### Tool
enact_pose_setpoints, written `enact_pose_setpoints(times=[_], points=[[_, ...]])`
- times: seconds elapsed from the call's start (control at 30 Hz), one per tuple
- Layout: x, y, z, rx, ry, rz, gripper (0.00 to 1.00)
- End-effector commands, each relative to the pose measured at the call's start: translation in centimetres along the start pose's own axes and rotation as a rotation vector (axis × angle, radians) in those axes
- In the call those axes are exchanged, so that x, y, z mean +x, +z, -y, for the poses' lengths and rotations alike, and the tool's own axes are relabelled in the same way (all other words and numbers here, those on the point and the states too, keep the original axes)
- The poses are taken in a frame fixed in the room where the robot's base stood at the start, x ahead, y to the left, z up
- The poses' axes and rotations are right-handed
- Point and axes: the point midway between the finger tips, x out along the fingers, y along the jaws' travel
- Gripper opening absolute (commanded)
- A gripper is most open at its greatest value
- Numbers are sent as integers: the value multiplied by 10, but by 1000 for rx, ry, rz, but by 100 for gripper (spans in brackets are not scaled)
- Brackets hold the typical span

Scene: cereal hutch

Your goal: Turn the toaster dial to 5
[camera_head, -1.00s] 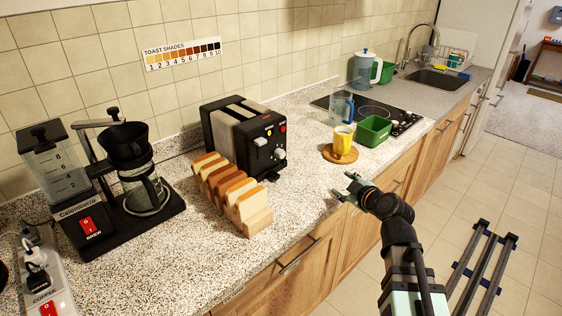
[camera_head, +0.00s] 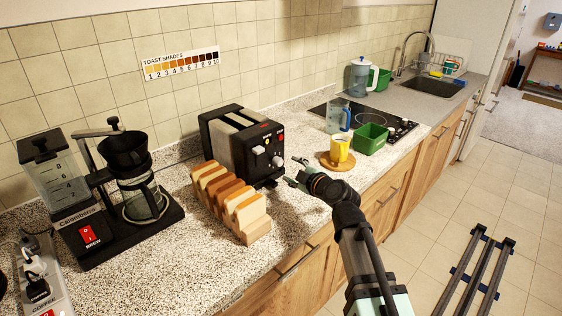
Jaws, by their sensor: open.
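The black toaster (camera_head: 238,148) stands on the speckled counter, its front panel facing right toward the counter's front edge. Two pale knobs show on that panel: an upper dial (camera_head: 258,151) and a lower knob (camera_head: 277,161). Small red and yellow buttons sit above them. The dial's setting is too small to read. My gripper (camera_head: 293,172) is open and empty, just right of the toaster's front, with its fingers pointing left toward the lower knob. A small gap seems to separate them, but I cannot tell its depth. A toast shades chart (camera_head: 182,65) numbered 1 to 10 hangs on the tiled wall.
A wooden rack of bread slices (camera_head: 256,232) stands in front of the toaster, left of my gripper. A yellow mug (camera_head: 340,148) on a round wooden board (camera_head: 338,163) and a green container (camera_head: 371,139) stand behind my gripper. A coffee maker (camera_head: 132,170) is at left.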

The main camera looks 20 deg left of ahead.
Motion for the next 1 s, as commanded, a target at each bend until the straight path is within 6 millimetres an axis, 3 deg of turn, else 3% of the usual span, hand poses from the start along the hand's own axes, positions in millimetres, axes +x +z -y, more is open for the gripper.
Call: enact_pose_setpoints(times=[0.1, 0.4, 0.87, 0.93, 1.0], points=[[28, -1, -3, 1, -3, 0, 56], [70, -1, -1, 1, -2, 0, 56], [80, 0, 0, 1, 0, 0, 56], [80, 0, 0, 1, 0, 0, 38], [80, 0, 0, 1, 0, 0, 13]])
